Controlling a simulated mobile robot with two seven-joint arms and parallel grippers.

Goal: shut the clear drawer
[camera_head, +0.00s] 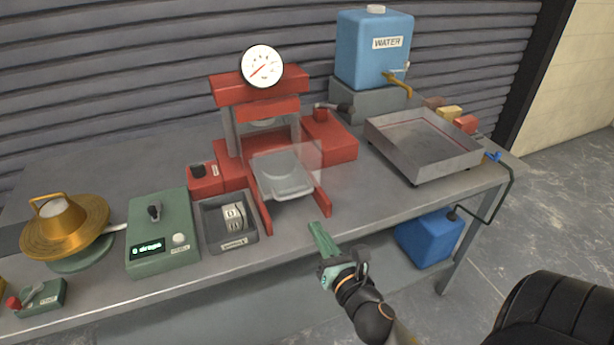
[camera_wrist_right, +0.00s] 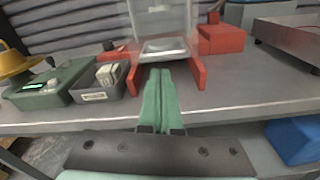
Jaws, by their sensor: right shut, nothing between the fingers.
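The clear drawer (camera_head: 308,160) is a see-through panel at the front of the red press (camera_head: 262,92). It stands out between the press's two red rails, with a pale plate (camera_head: 284,184) at its foot. In the right wrist view the clear drawer (camera_wrist_right: 160,22) is straight ahead. My right gripper (camera_head: 317,230) has green fingers, shut and empty, by the table's front edge. It is in front of the drawer, a little to its right and apart from it. The fingers also show in the wrist view (camera_wrist_right: 158,82). My left gripper is not in view.
A grey bin (camera_head: 212,238) and a green control box (camera_head: 161,262) stand left of the press. A metal tray (camera_head: 378,150) and a blue water tank (camera_head: 362,62) are on the right. A blue can (camera_head: 428,240) is under the table.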

